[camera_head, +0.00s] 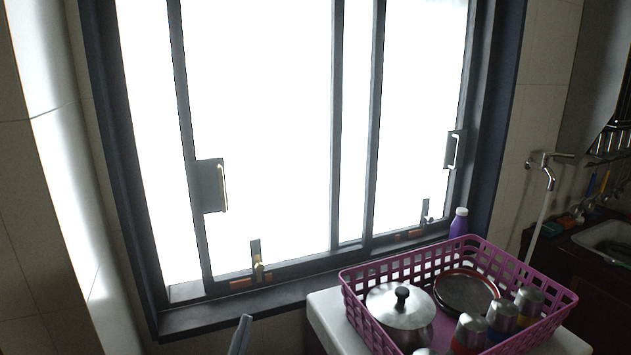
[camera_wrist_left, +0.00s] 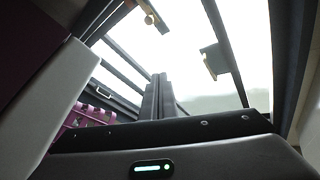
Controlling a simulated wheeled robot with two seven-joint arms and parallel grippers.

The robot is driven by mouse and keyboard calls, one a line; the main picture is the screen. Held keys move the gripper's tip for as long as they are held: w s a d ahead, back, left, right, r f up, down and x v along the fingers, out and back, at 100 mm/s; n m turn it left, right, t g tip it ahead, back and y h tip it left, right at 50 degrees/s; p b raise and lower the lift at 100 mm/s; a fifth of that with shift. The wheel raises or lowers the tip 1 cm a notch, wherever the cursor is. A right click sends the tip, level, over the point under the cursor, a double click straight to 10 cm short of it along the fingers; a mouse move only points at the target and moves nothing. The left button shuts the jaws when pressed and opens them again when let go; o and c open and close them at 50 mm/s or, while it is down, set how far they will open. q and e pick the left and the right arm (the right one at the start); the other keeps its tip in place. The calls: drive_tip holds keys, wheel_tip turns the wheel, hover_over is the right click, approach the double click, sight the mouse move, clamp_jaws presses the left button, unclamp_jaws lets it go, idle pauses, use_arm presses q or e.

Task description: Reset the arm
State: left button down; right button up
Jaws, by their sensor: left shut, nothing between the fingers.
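My left gripper (camera_head: 241,333) shows only as grey fingertips at the bottom edge of the head view, below the window sill and left of the white counter. In the left wrist view its two dark fingers (camera_wrist_left: 158,97) stand side by side, shut with nothing between them. The rest of the left arm is out of the head view. My right gripper is in neither view.
A bright sliding window (camera_head: 270,120) with a dark frame fills the back. A pink basket (camera_head: 520,270), holding a lidded pot (camera_head: 398,318) and several cans, sits on a white counter (camera_head: 327,312). A purple bottle (camera_head: 459,224) stands behind it. A tap (camera_head: 548,170) and sink are at right.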

use_arm(q)
drive_tip(key=s+a+f+n+g+y, duration=0.1)
drive_tip(key=s+a+f+n+g, duration=0.15)
drive_tip(key=s+f+g, duration=0.5)
drive_tip(key=s+a+f+n+g+y, duration=0.1)
drive_tip(key=s+a+f+n+g, duration=0.15)
drive_tip(key=s+f, duration=0.85)
drive_tip(key=s+a+f+g, duration=0.1)
drive_tip(key=s+g, duration=0.3)
drive_tip(key=s, duration=0.9)
drive_tip(key=s+a+f+g, duration=0.15)
drive_tip(key=s+g, duration=0.25)
drive_tip(key=s, duration=0.8)
wheel_tip(320, 180, down, 27)
drive_tip(key=d, duration=0.1)
drive_tip(key=s+a+f+g, duration=0.2)
drive_tip(key=s+a+f, duration=0.1)
drive_tip(key=s+f, duration=1.6)
drive_tip(key=shift+s, duration=0.2)
